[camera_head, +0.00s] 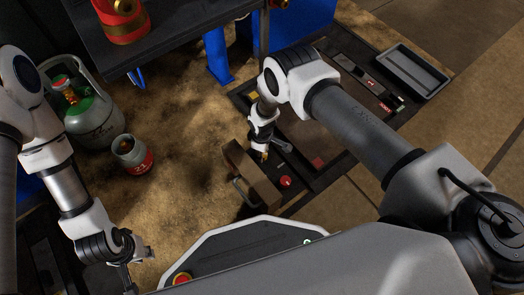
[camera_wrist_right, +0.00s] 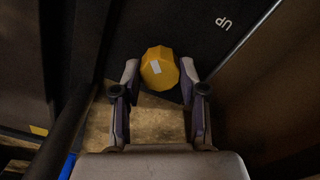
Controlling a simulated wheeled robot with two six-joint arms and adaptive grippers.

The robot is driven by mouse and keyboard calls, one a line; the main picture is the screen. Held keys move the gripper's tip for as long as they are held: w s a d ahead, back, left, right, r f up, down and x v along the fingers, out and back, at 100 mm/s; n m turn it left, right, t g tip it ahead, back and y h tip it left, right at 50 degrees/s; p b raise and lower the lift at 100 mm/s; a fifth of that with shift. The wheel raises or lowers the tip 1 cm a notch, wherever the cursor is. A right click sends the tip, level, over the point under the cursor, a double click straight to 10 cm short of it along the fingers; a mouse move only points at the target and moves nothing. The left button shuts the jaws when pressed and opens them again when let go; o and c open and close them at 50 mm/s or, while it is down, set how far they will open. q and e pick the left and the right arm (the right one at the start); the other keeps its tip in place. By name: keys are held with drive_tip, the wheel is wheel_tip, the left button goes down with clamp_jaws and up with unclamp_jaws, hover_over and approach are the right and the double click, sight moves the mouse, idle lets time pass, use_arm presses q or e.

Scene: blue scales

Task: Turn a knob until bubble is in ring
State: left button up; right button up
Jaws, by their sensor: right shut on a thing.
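A faceted yellow knob (camera_wrist_right: 160,68) with a small pale mark shows in the right wrist view, on a dark panel. The fingers of my right gripper (camera_wrist_right: 159,95) stand on either side of it and are shut on it. In the head view my right gripper (camera_head: 262,155) points down at a dark unit beside a brown panel, and the knob is mostly hidden there. My left gripper (camera_head: 138,268) hangs at the lower left, away from the knob, and its fingers are too unclear to judge. I cannot make out a bubble or a ring in either view.
A brown panel (camera_head: 252,178) stands close to my right gripper. A red button (camera_head: 286,182) and a grey lever (camera_head: 282,145) are near it. A grey tray (camera_head: 412,72) lies at the upper right.

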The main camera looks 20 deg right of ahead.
drive_tip(key=shift+n, duration=0.6)
drive_tip(key=o, duration=1.1)
drive_tip(key=shift+o, duration=0.2)
wheel_tip(320, 180, up, 8)
drive_tip(key=shift+f, duration=0.25)
